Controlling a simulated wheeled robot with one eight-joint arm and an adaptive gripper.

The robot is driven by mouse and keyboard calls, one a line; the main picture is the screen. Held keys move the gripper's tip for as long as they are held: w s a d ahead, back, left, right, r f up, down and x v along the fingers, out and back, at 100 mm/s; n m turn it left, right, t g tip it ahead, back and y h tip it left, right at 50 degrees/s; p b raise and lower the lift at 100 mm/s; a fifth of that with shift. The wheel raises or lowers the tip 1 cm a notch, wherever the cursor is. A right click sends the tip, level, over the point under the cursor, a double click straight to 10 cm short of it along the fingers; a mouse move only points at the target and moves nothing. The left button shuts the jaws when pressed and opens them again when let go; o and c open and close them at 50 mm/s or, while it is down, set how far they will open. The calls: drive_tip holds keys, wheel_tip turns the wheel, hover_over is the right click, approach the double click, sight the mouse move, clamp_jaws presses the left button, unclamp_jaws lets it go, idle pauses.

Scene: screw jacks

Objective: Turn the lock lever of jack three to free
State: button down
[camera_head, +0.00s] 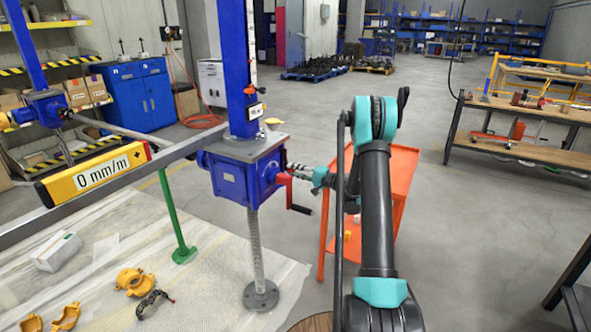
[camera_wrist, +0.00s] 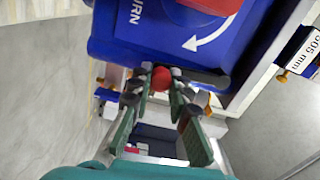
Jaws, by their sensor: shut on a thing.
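The blue jack (camera_head: 240,178) stands in the middle of the head view on a threaded spindle, with a blue column above it. A red crank (camera_head: 284,179) is on its right side. My gripper (camera_head: 300,170) is at the right side of the housing, next to the crank. In the wrist view, my gripper (camera_wrist: 161,86) is shut on a small red knob (camera_wrist: 161,77), which I take to be the lock lever's end. It sits right at the blue housing (camera_wrist: 150,40) with a white curved arrow. The rest of the lever is mostly hidden by the fingers.
A steel beam (camera_head: 100,187) with a yellow "0 mm/m" level (camera_head: 97,174) runs left from the jack. A green post (camera_head: 176,215) stands below it. An orange cart (camera_head: 400,175) is behind my arm. Yellow clamps (camera_head: 134,281) lie on the floor sheet.

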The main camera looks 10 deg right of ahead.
drive_tip(key=shift+s+a+f+m, duration=0.1)
drive_tip(key=shift+s+a+m, duration=0.1)
drive_tip(key=shift+s+m, duration=0.25)
idle(0.3)
drive_tip(key=c, duration=1.4)
unclamp_jaws()
drive_tip(key=v, duration=1.2)
